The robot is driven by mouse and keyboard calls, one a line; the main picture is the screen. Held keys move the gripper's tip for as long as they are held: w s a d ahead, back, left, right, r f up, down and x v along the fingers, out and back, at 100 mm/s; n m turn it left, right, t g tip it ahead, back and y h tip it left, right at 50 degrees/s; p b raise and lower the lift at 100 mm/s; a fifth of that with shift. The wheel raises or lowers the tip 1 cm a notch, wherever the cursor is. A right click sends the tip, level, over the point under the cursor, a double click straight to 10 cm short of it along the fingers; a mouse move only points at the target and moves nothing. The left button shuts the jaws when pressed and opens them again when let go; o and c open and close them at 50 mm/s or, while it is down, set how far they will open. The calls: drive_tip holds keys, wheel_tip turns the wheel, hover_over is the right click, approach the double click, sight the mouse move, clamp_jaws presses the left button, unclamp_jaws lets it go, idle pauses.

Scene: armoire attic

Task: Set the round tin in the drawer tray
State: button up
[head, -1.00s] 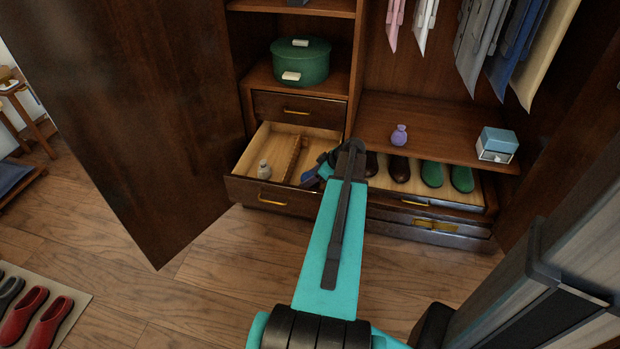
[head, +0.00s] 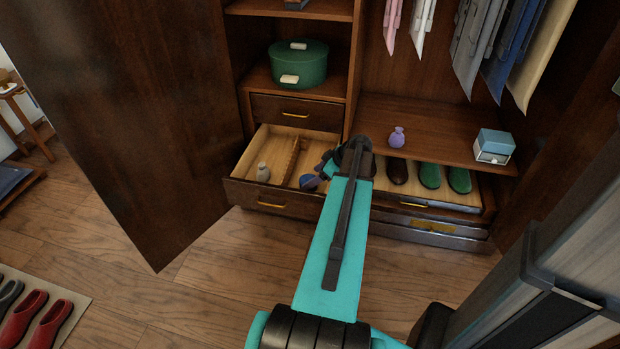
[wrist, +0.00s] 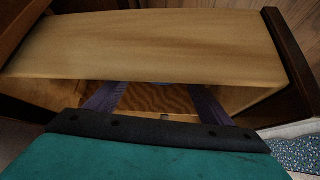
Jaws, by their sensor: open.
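My gripper (head: 322,172) is open at the right part of the pulled-out drawer (head: 285,202), partly hidden by my arm. In the wrist view its two purple fingers (wrist: 158,92) stand apart over the drawer, with the brown floor between them. A small dark blue rounded shape (head: 311,182) shows just below the gripper in the head view. I cannot tell if it is the round tin or part of my gripper. A divider (head: 289,157) splits the drawer. A pale wooden wall (wrist: 150,45) fills the upper wrist view.
A small pale bottle (head: 263,172) stands in the drawer's left compartment. A round green lidded box (head: 299,66) sits on the shelf above. Right of my arm are shoes (head: 429,174), a purple vase (head: 397,137) and a blue-topped box (head: 494,146). The open armoire door (head: 130,120) is at left.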

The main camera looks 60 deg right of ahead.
drive_tip(key=p+v, duration=0.1)
drive_tip(key=v, duration=0.7)
drive_tip(key=shift+r, duration=0.1)
idle(0.6)
